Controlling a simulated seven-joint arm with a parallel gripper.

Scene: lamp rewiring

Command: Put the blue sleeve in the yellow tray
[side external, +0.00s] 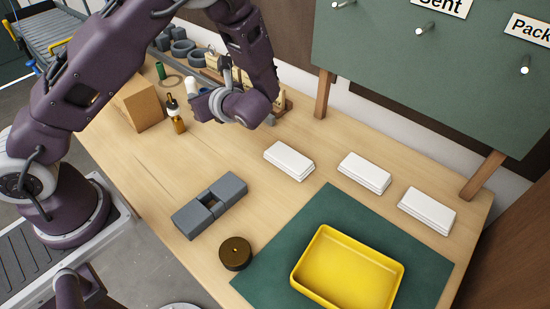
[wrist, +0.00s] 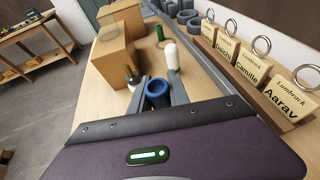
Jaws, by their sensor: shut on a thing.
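The blue sleeve (wrist: 157,94) is a short hollow tube, held upright between the two grey fingers of my gripper (wrist: 158,88) in the wrist view. My gripper is shut on it. In the side view my gripper (side external: 200,106) is at the back left of the bench, beside the small bottles; only a little blue shows there, and its height above the bench is hard to tell. The yellow tray (side external: 347,266) lies empty on a dark green mat (side external: 268,274) at the front right, well away from my gripper. The tray is not in the wrist view.
A grey block fixture (side external: 210,205), a dark round disc (side external: 235,253) and white stacks (side external: 289,160) lie nearer the tray.

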